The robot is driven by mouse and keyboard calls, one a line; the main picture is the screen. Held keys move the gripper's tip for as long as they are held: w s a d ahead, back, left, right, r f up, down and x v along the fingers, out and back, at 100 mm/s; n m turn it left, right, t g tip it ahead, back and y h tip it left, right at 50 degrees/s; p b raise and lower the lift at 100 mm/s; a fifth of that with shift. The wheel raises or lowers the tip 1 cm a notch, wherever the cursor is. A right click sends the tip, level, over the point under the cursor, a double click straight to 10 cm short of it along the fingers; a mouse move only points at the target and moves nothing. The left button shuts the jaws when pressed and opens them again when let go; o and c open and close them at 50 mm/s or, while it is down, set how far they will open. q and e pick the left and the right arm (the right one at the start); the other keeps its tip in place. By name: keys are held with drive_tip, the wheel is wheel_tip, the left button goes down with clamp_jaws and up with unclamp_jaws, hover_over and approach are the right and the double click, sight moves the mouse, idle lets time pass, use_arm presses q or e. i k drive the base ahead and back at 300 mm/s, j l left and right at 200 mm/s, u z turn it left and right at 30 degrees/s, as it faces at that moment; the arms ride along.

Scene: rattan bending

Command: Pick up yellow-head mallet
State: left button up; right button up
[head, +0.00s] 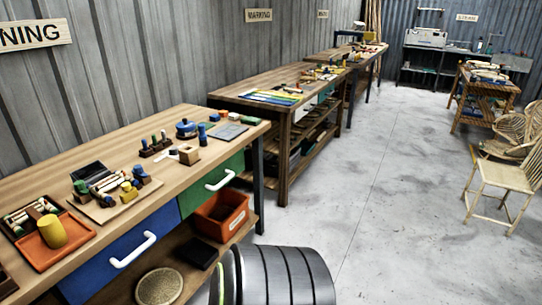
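I cannot clearly make out a yellow-head mallet. A thick yellow cylinder (51,231) stands on an orange tray (78,236) at the near left of the closest workbench (150,205); no handle shows on it. Small yellow items (127,186) sit on a board further right on that bench. Tools with yellow parts (322,74) lie on the second workbench (250,82), too small to tell apart. Neither of my grippers is in view.
The near bench has a blue drawer (130,255), a green drawer (212,183) and an orange bin (221,213) below. A third bench (354,50) stands beyond. Rattan chairs (505,172) stand at the right. The grey floor (385,180) between is clear.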

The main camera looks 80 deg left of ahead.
sight(50, 226)
drive_tip(key=u, duration=4.3)
